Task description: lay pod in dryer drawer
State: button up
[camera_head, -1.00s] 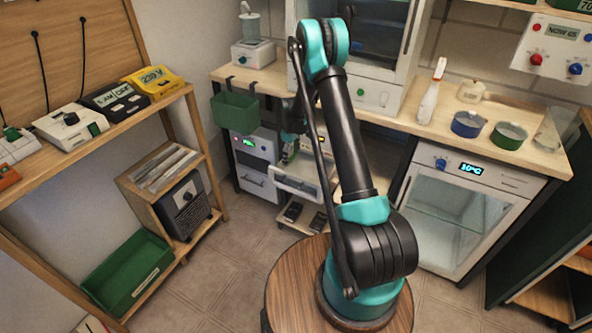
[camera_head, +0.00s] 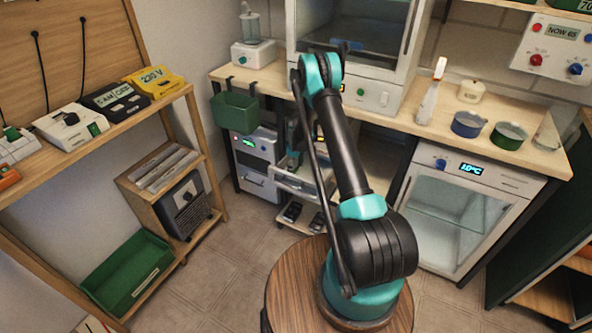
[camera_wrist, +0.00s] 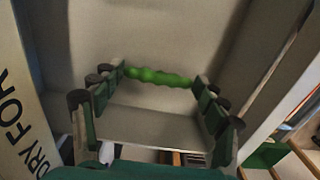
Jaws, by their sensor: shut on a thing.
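A bumpy green pod (camera_wrist: 158,76) shows in the wrist view, lying crosswise between my gripper's fingers (camera_wrist: 157,90). My gripper is shut on the pod, with a finger at each end of it. Pale grey surfaces of the open dryer drawer (camera_wrist: 150,125) lie behind and below the pod. I cannot tell whether the pod touches the drawer. In the head view the pale drawer (camera_head: 316,191) is pulled out under the bench, and my gripper (camera_head: 292,160) is low over it, partly hidden behind my arm. The pod cannot be made out there.
In the head view a white unit with a green display (camera_head: 254,150) is left of the drawer. A green bin (camera_head: 236,112) hangs above. A glass-doored cooler (camera_head: 455,210) stands right.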

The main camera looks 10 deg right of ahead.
jog(key=shift+w+d+f, duration=0.1)
jog(key=shift+w+f, duration=0.05)
jog(key=shift+f, duration=0.25)
jog(key=shift+f, duration=0.1)
jog(key=o, duration=0.7)
jog(key=shift+o, duration=0.2)
